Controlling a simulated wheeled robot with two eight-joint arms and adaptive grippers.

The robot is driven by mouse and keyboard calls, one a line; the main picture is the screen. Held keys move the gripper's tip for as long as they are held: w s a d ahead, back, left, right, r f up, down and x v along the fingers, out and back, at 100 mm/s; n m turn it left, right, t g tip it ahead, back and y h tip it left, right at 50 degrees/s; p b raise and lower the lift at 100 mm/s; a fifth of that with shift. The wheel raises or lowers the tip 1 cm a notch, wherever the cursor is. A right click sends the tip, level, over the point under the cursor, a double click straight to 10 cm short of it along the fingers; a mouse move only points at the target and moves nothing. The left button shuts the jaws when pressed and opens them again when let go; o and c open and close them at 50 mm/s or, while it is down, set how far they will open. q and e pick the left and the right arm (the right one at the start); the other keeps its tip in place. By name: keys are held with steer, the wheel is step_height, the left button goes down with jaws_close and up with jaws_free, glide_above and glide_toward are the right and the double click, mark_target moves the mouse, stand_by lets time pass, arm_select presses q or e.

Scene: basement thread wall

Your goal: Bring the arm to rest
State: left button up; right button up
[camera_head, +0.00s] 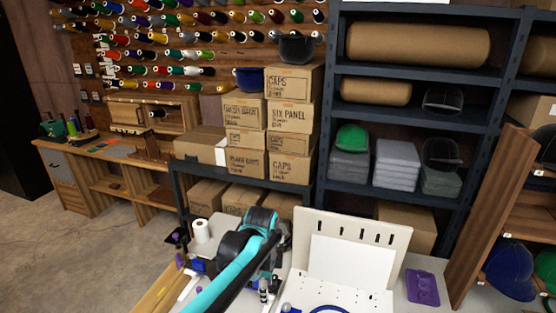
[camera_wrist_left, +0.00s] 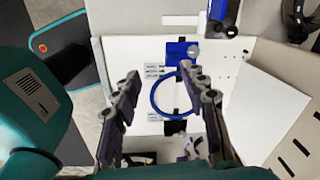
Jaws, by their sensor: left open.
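My left arm (camera_head: 232,268), teal and black, reaches in from the bottom of the head view over the work table. Its gripper fingers are hard to make out there. In the left wrist view my left gripper (camera_wrist_left: 160,76) is open, its two dark fingers spread apart with nothing held between them. Beyond the fingers, a blue ring (camera_wrist_left: 154,100) lies on a white perforated board. The ring also shows, cut off, at the bottom edge of the head view (camera_head: 328,307). My right gripper is in neither view.
An upright pale slotted panel (camera_head: 397,232) with a white sheet (camera_head: 350,262) stands right of my arm. A purple item (camera_head: 422,287) lies farther right. A white roll (camera_head: 201,231) stands left of the arm. Stacked boxes (camera_head: 290,115) and dark shelving are behind.

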arm_select(q)
steer(key=s+a+r+n+t, duration=0.2)
steer(key=s+a+n+t, duration=0.4)
steer(key=s+a+n, duration=0.8)
steer(key=s+n, duration=0.4)
steer(key=n, duration=0.1)
steer(key=shift+s+a+t, duration=0.2)
steer(key=shift+a+t, duration=0.05)
steer(key=shift+t, duration=0.05)
steer(key=shift+r, duration=0.1)
stand_by(1.4)
